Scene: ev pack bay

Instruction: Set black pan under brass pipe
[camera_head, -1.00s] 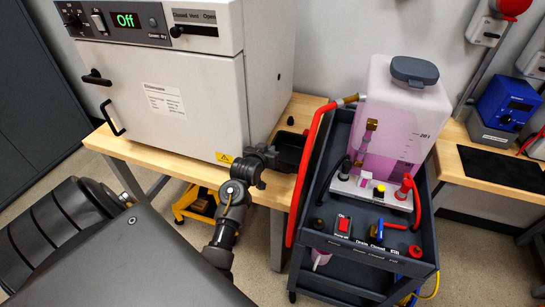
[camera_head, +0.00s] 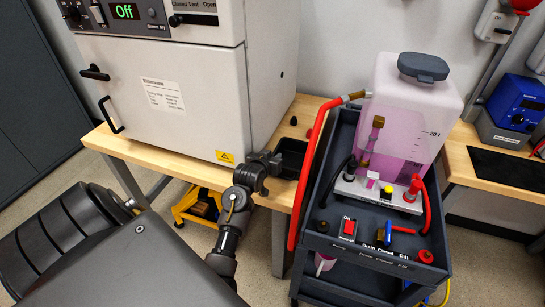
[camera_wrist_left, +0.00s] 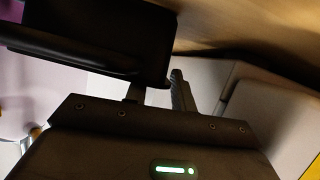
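The black pan (camera_head: 292,157) is a small open rectangular tray at the right end of the wooden bench, close to the cart. My left gripper (camera_head: 271,166) is at its left side and appears shut on its edge. In the left wrist view the pan (camera_wrist_left: 105,35) fills the upper left, with its rim at the fingers (camera_wrist_left: 158,92). I cannot tell whether the pan touches the bench. My right gripper is not in view.
The grey cart (camera_head: 318,225) carries the tank (camera_head: 410,105), a switch (camera_head: 348,226) and valves. A red hose (camera_head: 306,185) runs between pan and cart. A white oven (camera_head: 165,100) stands on the bench (camera_head: 160,150), left of the pan. A small black knob (camera_head: 293,120) lies behind it.

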